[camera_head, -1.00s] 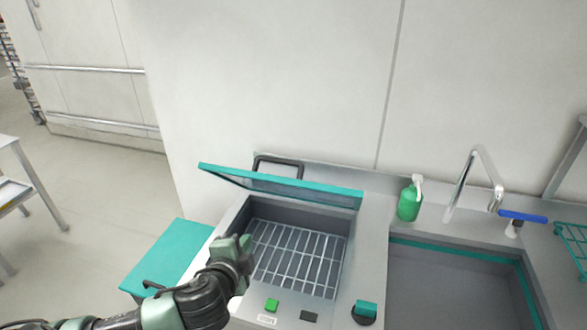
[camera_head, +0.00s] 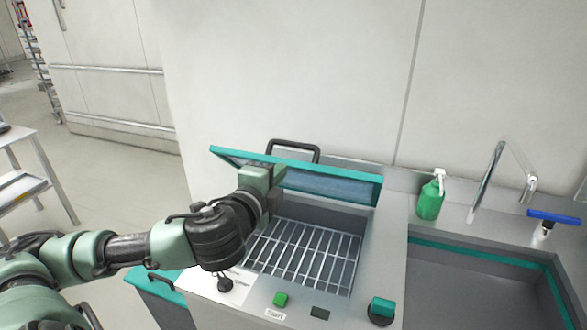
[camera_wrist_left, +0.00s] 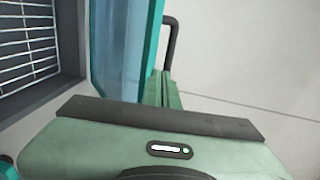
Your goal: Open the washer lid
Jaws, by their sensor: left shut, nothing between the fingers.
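The washer lid (camera_head: 335,184), a teal-rimmed panel with a bluish clear middle, stands raised and tilted at the back of the washer. Its black handle (camera_head: 293,148) rises behind its upper edge. The washer basin (camera_head: 310,255) below is uncovered, with a wire rack inside. My left gripper (camera_head: 264,176) is shut and empty, at the lid's front face left of centre. In the left wrist view, its fingers (camera_wrist_left: 164,90) are close beside the lid (camera_wrist_left: 122,50); whether they touch is unclear. The handle (camera_wrist_left: 171,40) shows beyond them. My right gripper is out of view.
The front panel has a green button (camera_head: 281,299) and a teal knob (camera_head: 381,310). A green soap bottle (camera_head: 430,200), a tap (camera_head: 488,180) and a sink (camera_head: 480,285) are to the right. A wall stands behind.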

